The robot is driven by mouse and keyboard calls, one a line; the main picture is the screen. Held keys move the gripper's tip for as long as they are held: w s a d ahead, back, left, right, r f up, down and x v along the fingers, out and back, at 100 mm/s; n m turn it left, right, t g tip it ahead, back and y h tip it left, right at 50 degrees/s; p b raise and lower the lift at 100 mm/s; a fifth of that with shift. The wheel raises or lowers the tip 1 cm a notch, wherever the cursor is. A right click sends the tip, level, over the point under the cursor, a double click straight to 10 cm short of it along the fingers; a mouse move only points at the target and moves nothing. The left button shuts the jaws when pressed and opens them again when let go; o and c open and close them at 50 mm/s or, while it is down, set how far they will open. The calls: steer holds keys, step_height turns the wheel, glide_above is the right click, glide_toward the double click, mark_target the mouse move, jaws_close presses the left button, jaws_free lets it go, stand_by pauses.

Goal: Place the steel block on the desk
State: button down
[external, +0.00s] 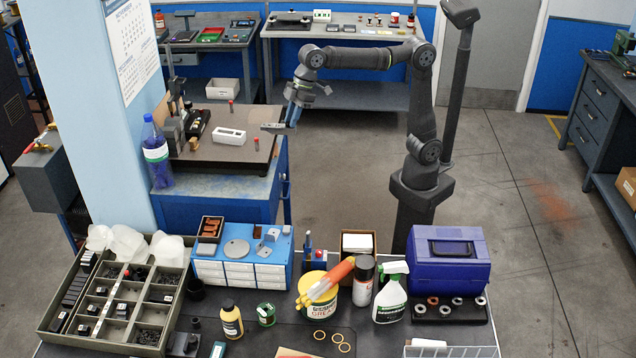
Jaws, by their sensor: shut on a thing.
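My gripper (287,122) is at the right edge of the blue desk's dark top (205,160), in the middle left of the external view. It is shut on a small grey piece, which looks like the steel block (273,128). The block shows small, and its outline partly merges with the fingers. It appears over the right part of the desk top. I cannot tell whether it touches the surface or hangs just above it.
A white tray (229,136) lies on the desk, with red-brown cylinders (256,144) near it. A dark fixture (172,132) and a blue bottle (155,150) stand at the left. A cluttered bench with a parts tray (165,322) fills the front.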

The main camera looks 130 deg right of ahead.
steer(key=s+d+m+h, duration=0.15)
steer(key=s+d, duration=0.35)
steer(key=d, duration=0.6)
steer(key=s+d+m+g, duration=0.15)
steer(key=s+d, duration=0.35)
steer(key=d, duration=0.6)
steer(key=s+d+m+t+h, duration=0.1)
steer(key=s+d+m, duration=0.3)
steer(key=d, duration=0.7)
glide_above(255, 134)
step_height(255, 134, down, 12)
steer(key=shift+n+g, duration=0.3)
steer(key=shift+g, duration=0.05)
steer(key=shift+d+f, duration=0.15)
steer(key=shift+f, duration=1.9)
steer(key=shift+f, duration=0.15)
steer(key=c, duration=1.3)
jaws_free()
